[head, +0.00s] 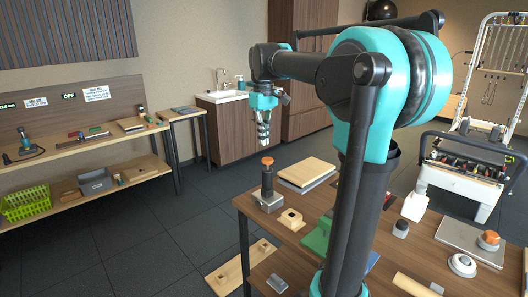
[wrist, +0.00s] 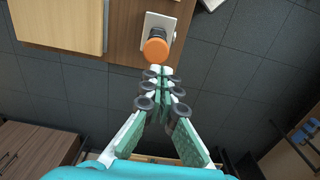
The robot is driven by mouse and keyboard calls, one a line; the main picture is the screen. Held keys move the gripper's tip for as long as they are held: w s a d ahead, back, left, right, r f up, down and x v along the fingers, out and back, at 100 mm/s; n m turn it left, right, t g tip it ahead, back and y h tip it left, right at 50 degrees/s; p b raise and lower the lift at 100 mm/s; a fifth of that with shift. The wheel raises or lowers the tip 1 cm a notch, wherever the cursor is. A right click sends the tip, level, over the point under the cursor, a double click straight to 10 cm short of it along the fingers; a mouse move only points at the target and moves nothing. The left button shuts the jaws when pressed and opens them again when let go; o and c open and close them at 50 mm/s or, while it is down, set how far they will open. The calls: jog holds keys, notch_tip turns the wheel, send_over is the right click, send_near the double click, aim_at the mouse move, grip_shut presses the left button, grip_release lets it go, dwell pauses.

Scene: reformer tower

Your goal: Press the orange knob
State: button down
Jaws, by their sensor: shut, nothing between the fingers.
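An orange knob (head: 267,161) tops a dark upright post on a grey square base (head: 268,202), at the far left corner of the wooden table (head: 302,237). In the wrist view the knob (wrist: 155,52) shows as a round orange cap over its pale base, just beyond my fingertips. My gripper (head: 263,143) is shut and empty. It points down and hangs above the knob in the head view. The gripper (wrist: 160,75) appears apart from the knob, though the exact gap is hard to tell. A second, orange-topped round device (head: 488,238) sits at the table's right.
A wooden board (head: 307,171) lies beside the knob, and a small wooden block (head: 291,219) stands in front of it.

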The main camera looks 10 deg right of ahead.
aim_at(264, 159)
jog(key=shift+f, duration=2.55)
jog(key=shift+f, duration=0.1)
jog(key=shift+f, duration=1.35)
jog(key=shift+r, duration=0.65)
notch_tip(264, 159, up, 13)
jog(key=shift+f, duration=0.1)
